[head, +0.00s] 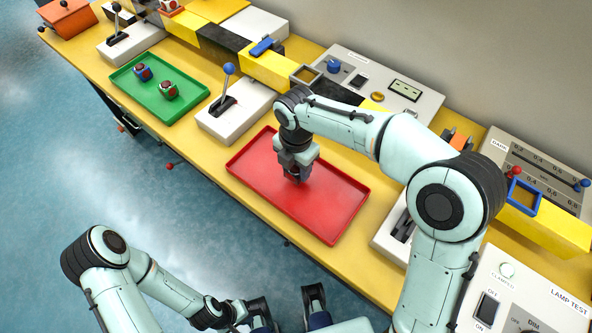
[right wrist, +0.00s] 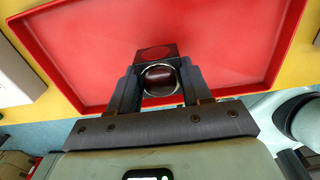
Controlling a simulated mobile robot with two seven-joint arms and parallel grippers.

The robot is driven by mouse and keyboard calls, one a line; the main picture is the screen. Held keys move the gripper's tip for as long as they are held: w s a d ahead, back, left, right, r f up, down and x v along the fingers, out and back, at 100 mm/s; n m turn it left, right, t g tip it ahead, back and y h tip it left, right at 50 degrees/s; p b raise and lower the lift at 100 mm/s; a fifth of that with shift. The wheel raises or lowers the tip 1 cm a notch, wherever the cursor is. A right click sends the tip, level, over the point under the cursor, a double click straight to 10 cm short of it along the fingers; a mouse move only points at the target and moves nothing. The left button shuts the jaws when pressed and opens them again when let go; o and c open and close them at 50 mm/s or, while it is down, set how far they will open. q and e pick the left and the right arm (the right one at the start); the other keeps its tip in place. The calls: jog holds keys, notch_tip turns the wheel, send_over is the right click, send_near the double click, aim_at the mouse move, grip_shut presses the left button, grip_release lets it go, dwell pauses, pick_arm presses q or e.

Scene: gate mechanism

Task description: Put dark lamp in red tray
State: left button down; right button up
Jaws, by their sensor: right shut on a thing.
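The dark lamp (right wrist: 162,78) is a small dark block with a dark red dome in a metal ring and a red disc on another face. My right gripper (head: 298,176) is shut on it, one finger on each side in the right wrist view. The gripper and lamp are over the middle of the red tray (head: 335,222), whose red floor and rim also show in the right wrist view (right wrist: 85,60). I cannot tell whether the lamp touches the tray floor.
A green tray (head: 188,110) with two red-faced cubes (head: 142,72) stands at left. A white lever box (head: 232,110) stands between the trays. Yellow and black blocks and a switch panel (head: 385,85) line the back. A lamp test panel (head: 525,300) is at lower right.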

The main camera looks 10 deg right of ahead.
jog(key=shift+f, duration=1.1)
jog(key=shift+f, duration=0.1)
jog(key=o, duration=1.2)
notch_tip(320, 180, up, 12)
jog(key=shift+r+p, duration=0.15)
jog(key=shift+p, duration=0.9)
